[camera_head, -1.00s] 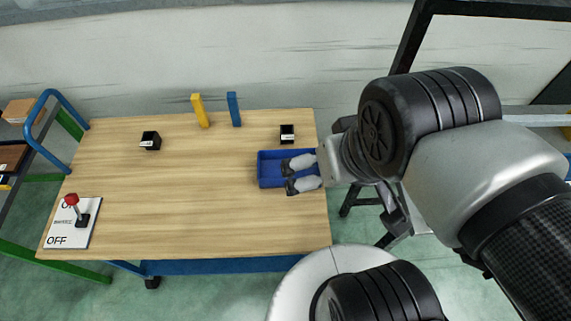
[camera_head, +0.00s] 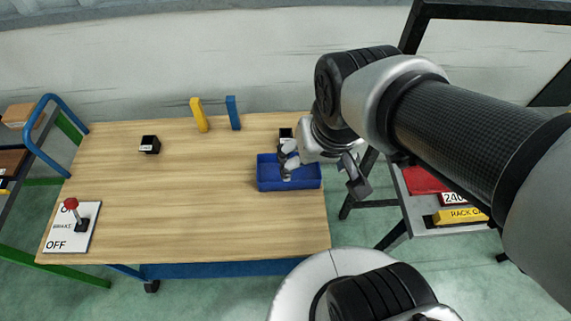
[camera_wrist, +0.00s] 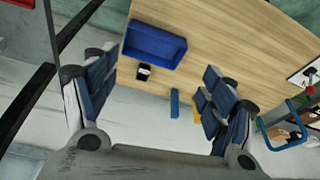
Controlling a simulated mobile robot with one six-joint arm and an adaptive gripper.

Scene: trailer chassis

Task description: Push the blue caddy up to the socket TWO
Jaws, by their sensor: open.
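The blue caddy (camera_head: 306,184) is an open tray at the right end of the wooden table; the wrist view also shows it (camera_wrist: 172,55). A small black block with a white label (camera_head: 286,133) stands just behind it, partly hidden by my gripper; the wrist view shows it apart from the caddy (camera_wrist: 144,72). A similar black block (camera_head: 149,145) stands at the back left. I cannot read either label, so I cannot tell which is TWO. My gripper (camera_head: 287,160) is open and overlaps the caddy's back side in the head view. Contact cannot be told.
Yellow (camera_head: 199,115) and blue (camera_head: 233,113) upright blocks stand at the table's back edge. A brake lever plate (camera_head: 70,226) is at the front left. The table's middle is clear. A rack with labelled boxes (camera_head: 460,215) stands to the right.

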